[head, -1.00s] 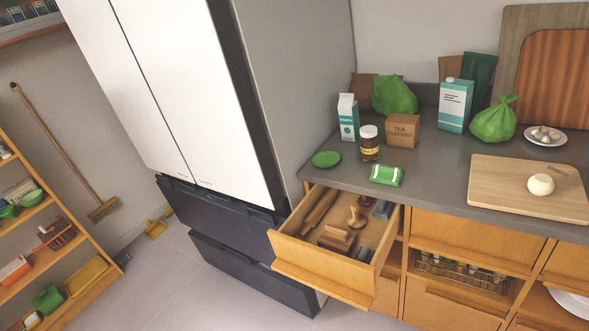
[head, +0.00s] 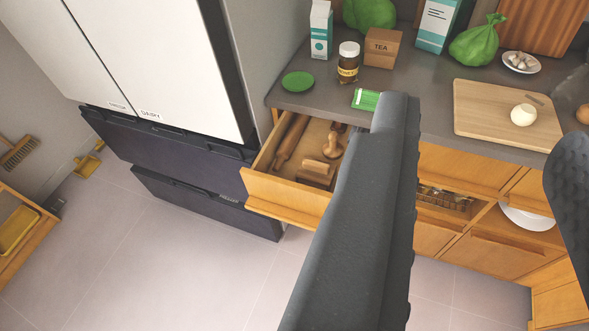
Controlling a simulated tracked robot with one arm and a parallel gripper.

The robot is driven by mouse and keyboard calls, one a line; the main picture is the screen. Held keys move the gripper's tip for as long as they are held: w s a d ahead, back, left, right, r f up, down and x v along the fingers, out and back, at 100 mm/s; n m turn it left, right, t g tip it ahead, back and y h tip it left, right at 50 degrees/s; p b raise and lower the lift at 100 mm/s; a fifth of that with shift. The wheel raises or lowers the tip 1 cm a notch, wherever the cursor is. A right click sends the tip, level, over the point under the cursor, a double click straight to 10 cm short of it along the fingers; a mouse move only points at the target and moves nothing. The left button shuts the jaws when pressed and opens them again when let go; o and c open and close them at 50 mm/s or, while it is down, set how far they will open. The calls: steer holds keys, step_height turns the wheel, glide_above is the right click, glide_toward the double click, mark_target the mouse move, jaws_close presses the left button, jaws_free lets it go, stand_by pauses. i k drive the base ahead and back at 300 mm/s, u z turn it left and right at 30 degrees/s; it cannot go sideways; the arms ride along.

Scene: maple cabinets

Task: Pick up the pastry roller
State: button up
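The pastry roller (head: 291,141) is a wooden roller lying along the left side of an open drawer (head: 282,197). Its length runs from the drawer's front toward the back. My gripper (head: 483,118) is open, with two dark grey fingers wide apart and nothing between them. The left finger crosses the middle of the view and hides the right part of the drawer. The right finger is at the right edge. The roller shows to the left of both fingers, clear of them.
A wooden press-like tool (head: 318,171) and a wooden stamp (head: 333,147) lie beside the roller. The countertop (head: 299,102) above holds a green dish (head: 298,81), a jar (head: 348,63) and a tea box (head: 382,48). A dark-and-white fridge (head: 160,75) stands left. Floor (head: 150,240) in front is clear.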

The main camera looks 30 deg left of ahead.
mark_target(311, 169)
steer(key=u, duration=0.1)
steer(key=i, duration=1)
steer(key=z, duration=0.1)
